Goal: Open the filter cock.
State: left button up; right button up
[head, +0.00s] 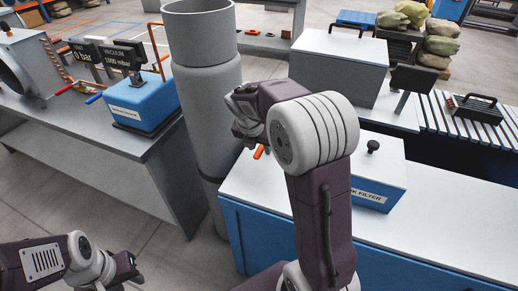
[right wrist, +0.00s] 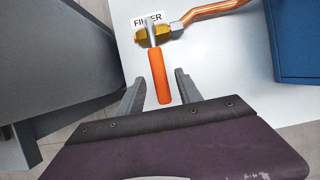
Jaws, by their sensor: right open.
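The filter cock shows in the right wrist view as a brass body (right wrist: 155,34) with a long orange lever (right wrist: 159,76). The lever points down the picture, across the line of the copper pipe (right wrist: 205,12) that leaves the body to the upper right. My right gripper (right wrist: 162,78) is open, with the lever's free end between its two fingers and a gap on each side. In the head view my right wrist hides most of the cock; only the orange lever tip (head: 259,152) shows beside it. My left gripper (head: 132,272) is low at the left, far from the cock; its fingers are unclear.
A label reading FILTER (right wrist: 147,19) lies behind the cock. A blue filter box (head: 378,180) with a white lid and black knob stands right of my right arm. A thick grey column (head: 205,95) rises close left. A blue vacuum unit (head: 142,100) sits on the left bench.

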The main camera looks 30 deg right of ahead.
grip_shut()
dwell(1.4)
